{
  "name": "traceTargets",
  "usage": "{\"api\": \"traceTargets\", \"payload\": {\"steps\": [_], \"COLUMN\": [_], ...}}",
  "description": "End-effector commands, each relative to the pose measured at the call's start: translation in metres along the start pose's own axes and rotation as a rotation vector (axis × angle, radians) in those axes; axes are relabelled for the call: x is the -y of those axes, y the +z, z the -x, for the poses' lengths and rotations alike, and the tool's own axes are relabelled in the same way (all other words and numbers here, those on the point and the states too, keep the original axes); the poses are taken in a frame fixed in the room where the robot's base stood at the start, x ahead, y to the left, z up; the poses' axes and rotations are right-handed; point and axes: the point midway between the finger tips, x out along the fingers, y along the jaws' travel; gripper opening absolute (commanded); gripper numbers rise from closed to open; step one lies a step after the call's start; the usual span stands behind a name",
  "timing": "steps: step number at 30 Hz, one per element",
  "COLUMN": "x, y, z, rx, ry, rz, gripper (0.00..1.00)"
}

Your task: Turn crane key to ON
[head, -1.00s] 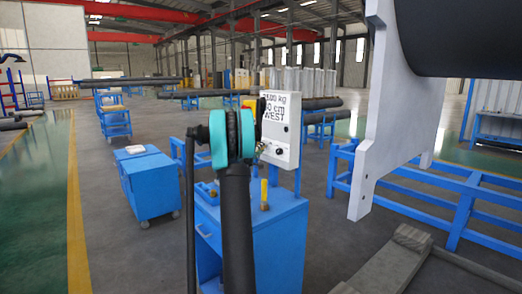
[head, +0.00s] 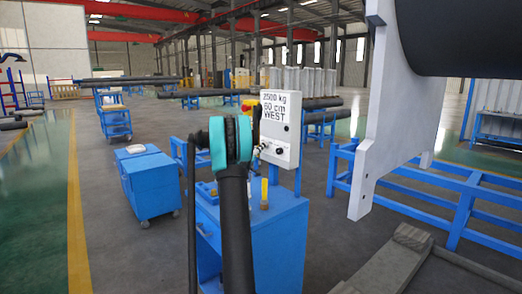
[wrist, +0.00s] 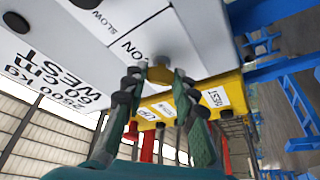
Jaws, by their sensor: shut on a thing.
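The white control box (head: 281,125), marked 2500 kg, 60 cm, WEST, stands upright beyond my arm in the head view. In the wrist view the box (wrist: 110,28) appears upside down, with ON and SLOW labels. The brass-coloured crane key (wrist: 159,72) sits at the box by the ON label, between my fingertips. My gripper (wrist: 160,78) is shut on the key; its dark ribbed fingers lie on either side. In the head view my gripper (head: 260,149) is small and partly behind my teal wrist, and the key cannot be made out. Its exact angle is unclear.
A yellow box with labels (wrist: 195,100) lies just beyond the fingers. A blue cabinet (head: 265,240) stands below the control box. A blue cart (head: 150,185) is at left. A large grey flange plate (head: 375,130) and blue rails (head: 400,180) are at right.

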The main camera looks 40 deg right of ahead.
Motion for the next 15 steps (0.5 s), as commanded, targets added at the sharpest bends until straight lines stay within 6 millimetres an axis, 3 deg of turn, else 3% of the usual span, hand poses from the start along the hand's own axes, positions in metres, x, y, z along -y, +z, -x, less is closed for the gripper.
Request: {"api": "traceTargets", "payload": {"steps": [5,6,10,15], "x": [0.0001,0.0,0.0,0.0], "y": [0.0012,0.0012,0.0009,0.0005], "z": [0.0005,0.0005,0.0003,0.0001], "rx": [0.002,0.002,0.001,0.001], "ry": [0.0,0.0,0.0,0.0], "rz": [-0.001,-0.001,0.0,0.0], "gripper": [0.0,0.31,0.47,0.48]}}
